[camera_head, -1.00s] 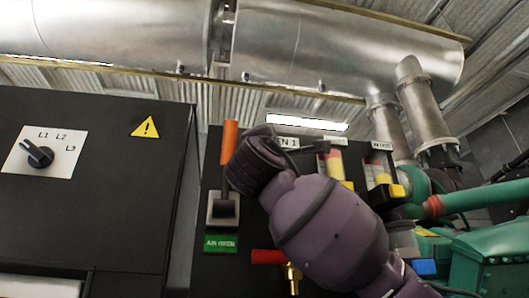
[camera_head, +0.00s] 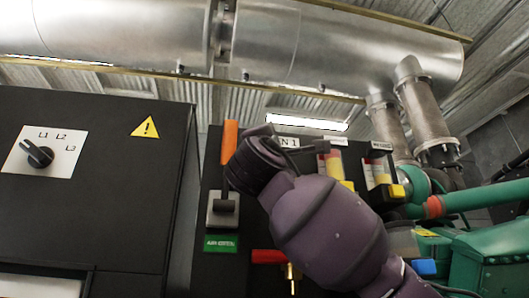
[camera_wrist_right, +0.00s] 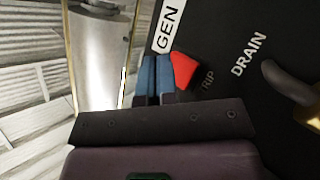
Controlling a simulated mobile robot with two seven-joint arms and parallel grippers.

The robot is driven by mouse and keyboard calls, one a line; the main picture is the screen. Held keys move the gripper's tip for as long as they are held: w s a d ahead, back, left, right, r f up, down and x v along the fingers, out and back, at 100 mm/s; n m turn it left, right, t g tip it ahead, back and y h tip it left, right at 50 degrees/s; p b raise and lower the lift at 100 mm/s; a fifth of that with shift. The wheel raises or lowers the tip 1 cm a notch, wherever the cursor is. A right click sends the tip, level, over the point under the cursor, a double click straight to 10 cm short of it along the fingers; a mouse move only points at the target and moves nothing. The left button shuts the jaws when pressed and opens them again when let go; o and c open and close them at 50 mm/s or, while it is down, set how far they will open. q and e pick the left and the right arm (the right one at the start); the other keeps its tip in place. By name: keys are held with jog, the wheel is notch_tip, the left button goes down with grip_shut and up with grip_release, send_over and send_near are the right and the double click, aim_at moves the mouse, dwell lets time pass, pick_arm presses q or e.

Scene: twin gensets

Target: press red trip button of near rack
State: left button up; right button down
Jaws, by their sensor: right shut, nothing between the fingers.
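The red trip button (camera_wrist_right: 183,70) shows in the right wrist view on the black panel, between the white GEN label and the partly covered TRIP lettering. My right gripper (camera_wrist_right: 156,65) is shut and empty, its two blue fingers side by side. The fingertips appear just left of the button and overlap its edge in the picture; whether they touch it I cannot tell. In the head view my purple right arm reaches up in front of the near black rack panel (camera_head: 213,165). My left gripper is not in view.
A black cabinet (camera_head: 90,220) with a selector knob stands left. Green machinery (camera_head: 490,250) lies right.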

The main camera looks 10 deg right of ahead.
dwell(0.5)
jog(key=shift+w, duration=0.15)
jog(key=shift+w, duration=0.3)
dwell(0.3)
